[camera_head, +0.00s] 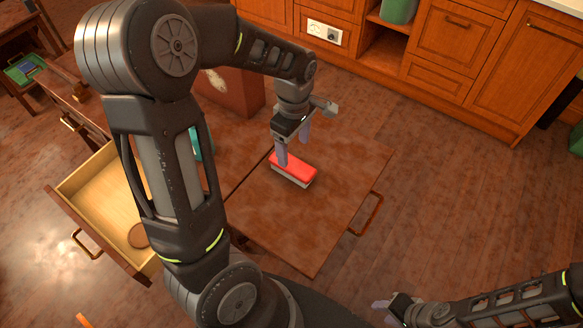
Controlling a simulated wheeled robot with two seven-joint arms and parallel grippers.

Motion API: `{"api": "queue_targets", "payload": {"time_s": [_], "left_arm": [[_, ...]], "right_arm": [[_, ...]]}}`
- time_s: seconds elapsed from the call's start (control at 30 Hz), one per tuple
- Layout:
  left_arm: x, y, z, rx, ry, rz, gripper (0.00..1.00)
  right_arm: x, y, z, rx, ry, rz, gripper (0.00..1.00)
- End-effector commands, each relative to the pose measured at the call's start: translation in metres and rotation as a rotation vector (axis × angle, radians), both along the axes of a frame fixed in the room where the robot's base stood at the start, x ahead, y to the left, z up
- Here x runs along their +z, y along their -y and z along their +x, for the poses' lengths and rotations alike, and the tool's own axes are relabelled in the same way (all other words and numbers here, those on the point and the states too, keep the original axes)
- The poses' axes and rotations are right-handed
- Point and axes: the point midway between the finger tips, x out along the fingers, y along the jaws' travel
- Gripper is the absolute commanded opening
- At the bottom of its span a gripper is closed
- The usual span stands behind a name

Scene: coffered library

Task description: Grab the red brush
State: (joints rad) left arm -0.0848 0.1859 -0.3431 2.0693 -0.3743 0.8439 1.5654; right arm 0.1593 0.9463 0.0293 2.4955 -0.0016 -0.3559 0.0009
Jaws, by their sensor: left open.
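A red-backed brush (292,170) with a pale grey underside lies on the brown wooden top (325,225) of a low cabinet or table. My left gripper (292,148) is just above the brush, pointing down, with its fingers apart. One fingertip is at the brush's upper left end; whether it touches cannot be told. My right gripper (384,311) is low at the bottom edge, away from the brush. Its fingers are small and partly cut off from view, so its opening is unclear.
An open drawer (100,190) with a round brown item (138,236) juts out at left. A teal object (203,143) stands partly hidden behind my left arm. Wooden cabinets (455,50) line the back. The wooden top right of the brush is bare.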

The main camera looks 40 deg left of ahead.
Motion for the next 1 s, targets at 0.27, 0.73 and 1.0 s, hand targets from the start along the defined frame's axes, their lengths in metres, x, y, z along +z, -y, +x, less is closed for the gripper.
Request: {"api": "queue_targets", "payload": {"time_s": [0.27, 0.73, 1.0], "left_arm": [[-0.001, 0.000, 0.000, 0.000, -0.001, 0.000, 0.71], [-0.025, 0.000, 0.000, 0.000, 0.000, 0.000, 0.71], [-0.042, -0.001, -0.001, 0.000, -0.004, 0.000, 0.71]], "right_arm": [[0.001, 0.000, 0.000, 0.000, 0.000, 0.000, 0.36], [0.001, 0.000, 0.000, 0.000, 0.000, 0.000, 0.36], [0.004, 0.000, 0.000, 0.000, 0.000, 0.000, 0.36]]}}
